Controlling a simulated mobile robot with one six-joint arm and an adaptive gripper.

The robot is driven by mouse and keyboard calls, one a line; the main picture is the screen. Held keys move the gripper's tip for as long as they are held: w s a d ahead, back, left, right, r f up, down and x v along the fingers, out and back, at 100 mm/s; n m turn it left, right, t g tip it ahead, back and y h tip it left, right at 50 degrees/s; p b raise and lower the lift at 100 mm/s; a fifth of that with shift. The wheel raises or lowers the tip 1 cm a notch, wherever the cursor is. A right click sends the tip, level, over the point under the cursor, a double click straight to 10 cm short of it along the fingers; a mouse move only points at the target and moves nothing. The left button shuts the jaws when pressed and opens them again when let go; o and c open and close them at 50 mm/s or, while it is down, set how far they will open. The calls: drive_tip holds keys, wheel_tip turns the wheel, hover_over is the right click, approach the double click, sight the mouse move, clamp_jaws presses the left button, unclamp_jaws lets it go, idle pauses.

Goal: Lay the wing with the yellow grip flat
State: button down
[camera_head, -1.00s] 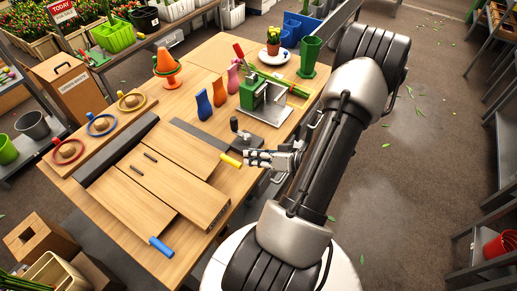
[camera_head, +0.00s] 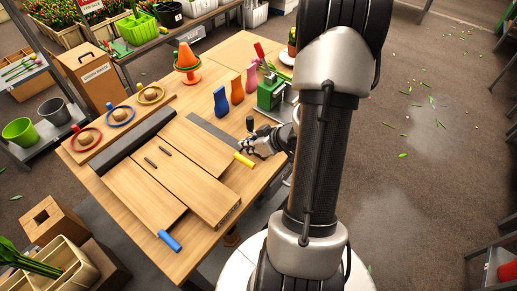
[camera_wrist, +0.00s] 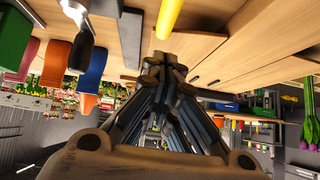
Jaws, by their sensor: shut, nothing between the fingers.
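A wooden folding board lies on the table with a wing on each side of its middle slab (camera_head: 180,172). The wing with the yellow grip (camera_head: 196,146) is on the right; I cannot tell its exact tilt. Its yellow grip (camera_head: 244,160) sticks out at the front edge and also shows at the top of the wrist view (camera_wrist: 168,18). The wing with the blue grip (camera_head: 142,190) is on the left, with its blue grip (camera_head: 169,241) at the front. My gripper (camera_head: 246,147) is shut and empty, just behind the yellow grip. Whether they touch is unclear.
A dark strip (camera_head: 137,142) runs along the board's back. Blue (camera_head: 220,101), orange and pink vases and a green device (camera_head: 270,92) stand behind my gripper. An orange cone (camera_head: 187,58) and a tray with coloured rings (camera_head: 119,114) are farther back.

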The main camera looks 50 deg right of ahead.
drive_tip(key=f, duration=0.1)
drive_tip(key=f+b, duration=0.1)
drive_tip(key=f, duration=0.1)
drive_tip(key=f+b, duration=0.1)
drive_tip(key=shift+w+a+f, duration=0.1)
drive_tip(key=shift+w+f, duration=0.1)
drive_tip(key=shift+w, duration=0.05)
drive_tip(key=shift+d+f+p, duration=0.25)
drive_tip(key=shift+d+f, duration=0.05)
drive_tip(key=shift+f, duration=0.25)
drive_tip(key=shift+d+f+p, duration=0.2)
drive_tip(key=shift+d+f, duration=0.05)
drive_tip(key=shift+f, duration=0.25)
